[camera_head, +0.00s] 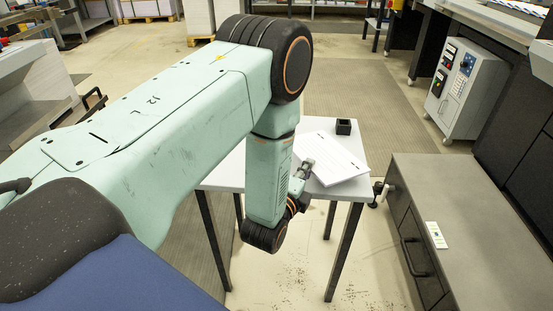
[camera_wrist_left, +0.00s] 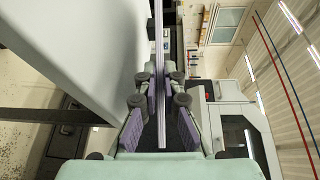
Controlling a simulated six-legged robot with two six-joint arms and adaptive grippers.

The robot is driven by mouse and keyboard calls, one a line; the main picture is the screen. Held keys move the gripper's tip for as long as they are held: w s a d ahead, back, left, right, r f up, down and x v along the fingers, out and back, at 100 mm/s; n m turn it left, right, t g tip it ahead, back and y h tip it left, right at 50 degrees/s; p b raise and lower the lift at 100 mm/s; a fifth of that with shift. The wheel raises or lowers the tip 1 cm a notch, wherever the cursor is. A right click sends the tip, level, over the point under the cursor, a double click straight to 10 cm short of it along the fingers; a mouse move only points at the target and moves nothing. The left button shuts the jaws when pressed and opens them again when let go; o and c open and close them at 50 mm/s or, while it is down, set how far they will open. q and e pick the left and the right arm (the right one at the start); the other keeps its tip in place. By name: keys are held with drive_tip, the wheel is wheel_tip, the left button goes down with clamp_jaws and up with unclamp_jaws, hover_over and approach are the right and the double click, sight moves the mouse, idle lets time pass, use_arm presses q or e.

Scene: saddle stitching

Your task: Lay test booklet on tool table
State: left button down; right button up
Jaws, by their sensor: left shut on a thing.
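The test booklet (camera_head: 332,160), a white flat sheet with faint print lines, is over the right part of the tool table (camera_head: 228,172), a pale top on dark legs. My left gripper (camera_head: 305,168) is shut on the booklet's near left edge. In the left wrist view the booklet (camera_wrist_left: 160,40) is a thin edge-on strip between the fingers (camera_wrist_left: 160,78), and the tabletop (camera_wrist_left: 85,45) fills the left side. The booklet looks roughly parallel to the top; I cannot tell whether it touches it. My right gripper is not in view.
A small black open box (camera_head: 343,127) stands at the table's back right corner. A grey drawer cabinet (camera_head: 440,185) with a small white card (camera_head: 436,235) is to the right. My left arm hides much of the table's left part. Bare floor lies in front.

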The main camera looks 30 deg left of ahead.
use_arm(q)
drive_tip(key=a+n+y, duration=0.1)
drive_tip(key=y, duration=0.1)
drive_tip(key=a+r+n+g+y, duration=0.1)
drive_tip(key=a, duration=0.1)
drive_tip(key=w+a+n+g+y, duration=0.1)
drive_tip(key=y, duration=0.1)
drive_tip(key=shift+w+a+r+n+y, duration=0.1)
drive_tip(key=shift+a+r+n+y, duration=0.1)
drive_tip(key=shift+n+y, duration=0.15)
drive_tip(key=a+n+g+y, duration=0.1)
drive_tip(key=y, duration=0.1)
drive_tip(key=s+a+n+g+y, duration=0.1)
drive_tip(key=n+g+y, duration=0.1)
drive_tip(key=shift+s+a+r+n+g+p, duration=0.15)
drive_tip(key=shift+a+n+g+p, duration=0.1)
drive_tip(key=shift+g+p, duration=0.05)
drive_tip(key=shift+s+a+n+g+y, duration=0.1)
drive_tip(key=shift+s+n+g+y, duration=0.65)
drive_tip(key=shift+n+g, duration=0.2)
drive_tip(key=shift+s+f+n+g+y, duration=0.4)
drive_tip(key=shift+s+n+g, duration=0.3)
drive_tip(key=shift+g, duration=0.35)
